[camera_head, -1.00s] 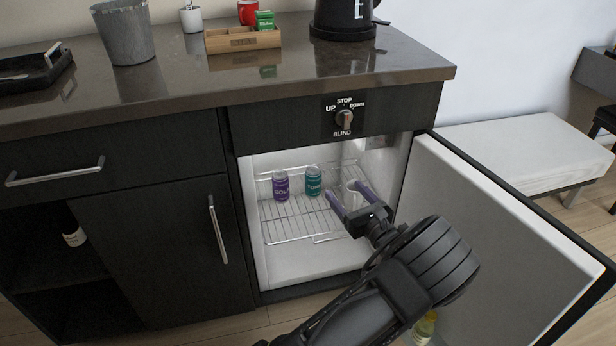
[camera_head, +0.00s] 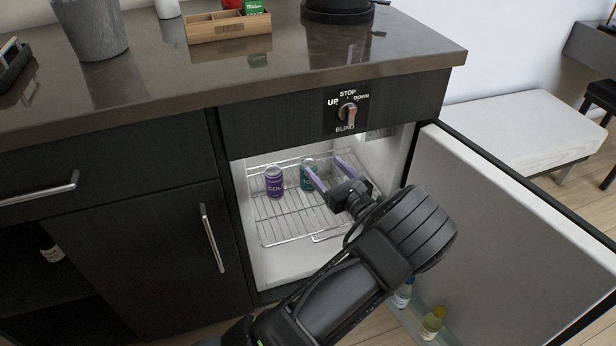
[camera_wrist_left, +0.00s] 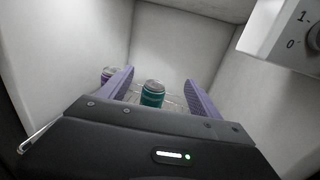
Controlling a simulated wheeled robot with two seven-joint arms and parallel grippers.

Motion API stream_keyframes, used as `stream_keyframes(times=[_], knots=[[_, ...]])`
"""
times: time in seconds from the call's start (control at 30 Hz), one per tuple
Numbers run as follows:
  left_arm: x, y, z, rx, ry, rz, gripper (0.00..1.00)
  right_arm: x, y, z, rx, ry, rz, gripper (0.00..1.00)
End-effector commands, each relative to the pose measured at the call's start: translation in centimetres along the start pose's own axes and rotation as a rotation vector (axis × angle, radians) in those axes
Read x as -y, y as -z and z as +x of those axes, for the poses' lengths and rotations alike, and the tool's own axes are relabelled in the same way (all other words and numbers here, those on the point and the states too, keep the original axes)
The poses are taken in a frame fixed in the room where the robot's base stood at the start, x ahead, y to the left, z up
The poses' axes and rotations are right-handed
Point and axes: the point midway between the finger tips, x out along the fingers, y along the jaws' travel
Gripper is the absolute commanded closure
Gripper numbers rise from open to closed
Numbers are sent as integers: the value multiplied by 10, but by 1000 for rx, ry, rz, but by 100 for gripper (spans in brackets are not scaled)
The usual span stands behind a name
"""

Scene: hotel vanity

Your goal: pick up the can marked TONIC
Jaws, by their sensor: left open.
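The teal can (camera_head: 308,178) stands upright on the wire shelf inside the open mini fridge; its lettering is partly covered and not readable now. My left gripper (camera_head: 323,165) is open, its purple fingers reaching into the fridge. Its left finger overlaps the front of the teal can in the head view. In the left wrist view, the teal can (camera_wrist_left: 152,95) appears between the two open fingers, beyond the gripper body, with nothing held. A purple can (camera_head: 273,182) stands to its left; it also shows in the left wrist view (camera_wrist_left: 107,75), partly behind a finger.
The wire shelf (camera_head: 285,222) is bare in front of the cans. The fridge door (camera_head: 500,235) stands open to the right, with bottles (camera_head: 432,322) low on it. The counter edge and dial panel (camera_head: 347,115) are above the opening. A white control box (camera_wrist_left: 290,35) sits upper right.

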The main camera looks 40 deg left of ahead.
Motion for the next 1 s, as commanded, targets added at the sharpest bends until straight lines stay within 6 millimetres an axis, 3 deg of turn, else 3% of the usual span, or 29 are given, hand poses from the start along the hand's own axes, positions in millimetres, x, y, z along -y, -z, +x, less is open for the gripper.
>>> stream_keyframes(times=[0.37, 0.53, 1.0], knots=[[-1, 79, 0, 0, -1, 2, 27, -12, 5, 33, -18, -2, 4, 64], [0, 72, 23, 0, -2, -1, 27, -12, 6, 36, -21, -2, 4, 64], [-1, 72, 34, -1, -3, -1, 27, -14, 6, 40, -22, -2, 3, 64]])
